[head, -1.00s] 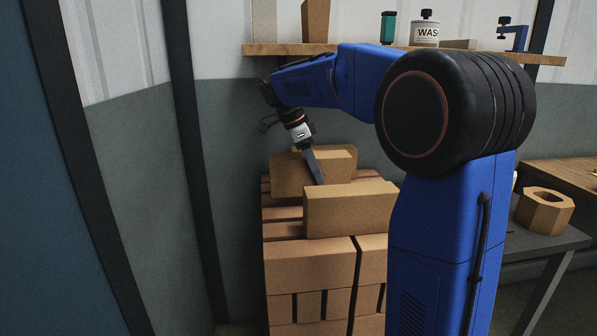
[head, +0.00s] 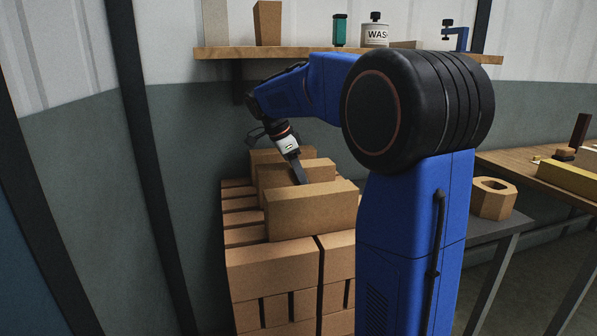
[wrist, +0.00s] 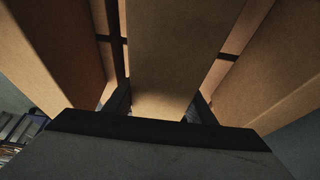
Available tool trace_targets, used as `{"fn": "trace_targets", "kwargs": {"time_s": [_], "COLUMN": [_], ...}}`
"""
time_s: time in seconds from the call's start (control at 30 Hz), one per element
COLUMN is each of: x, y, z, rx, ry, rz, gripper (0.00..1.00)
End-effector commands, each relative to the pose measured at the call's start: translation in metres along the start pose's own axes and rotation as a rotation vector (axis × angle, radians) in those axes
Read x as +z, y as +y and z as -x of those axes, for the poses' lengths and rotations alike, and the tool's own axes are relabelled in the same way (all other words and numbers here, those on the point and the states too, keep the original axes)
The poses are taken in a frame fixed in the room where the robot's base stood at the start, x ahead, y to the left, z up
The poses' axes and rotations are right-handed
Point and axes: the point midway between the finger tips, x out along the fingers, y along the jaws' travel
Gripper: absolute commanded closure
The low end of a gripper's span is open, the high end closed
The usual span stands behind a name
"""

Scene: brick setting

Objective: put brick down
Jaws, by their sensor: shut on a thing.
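My gripper (head: 301,182) points down over the top of the brick stack and is shut on a tan brick (head: 275,178). In the wrist view the held brick (wrist: 180,50) lies between the two fingers (wrist: 161,106). In the head view a front brick (head: 312,212) stands nearer the camera and hides the held brick's lower right part. A back brick (head: 262,155) shows behind it. In the wrist view a brick stands on each side of the held one, with gaps between. I cannot tell whether the held brick touches the layer below.
The brick stack (head: 272,268) has narrow gaps between its bricks. A wooden shelf (head: 220,53) with bottles and blocks runs above my arm. At right stand a hollow tan block (head: 493,198) on a grey table and a wooden bench (head: 540,175) with small items.

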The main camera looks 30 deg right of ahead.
Motion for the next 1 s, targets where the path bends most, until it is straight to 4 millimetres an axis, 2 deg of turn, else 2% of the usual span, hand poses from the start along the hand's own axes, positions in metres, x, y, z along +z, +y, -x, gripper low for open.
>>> {"fn": "trace_targets", "kwargs": {"time_s": [0.47, 0.5, 0.57, 0.87, 1.0], "x": [0.003, 0.004, 0.004, 0.003, 0.003], "y": [0.0, 0.0, 0.0, 0.0, -0.001], "z": [-0.007, -0.008, -0.008, -0.007, 0.002], "rx": [-0.002, -0.001, -0.001, -0.001, -0.003], "ry": [0.0, 0.0, 0.0, 0.0, 0.0], "rz": [0.0, 0.0, 0.0, 0.0, 0.0], "gripper": [1.0, 0.45, 0.31, 0.31, 0.31]}}
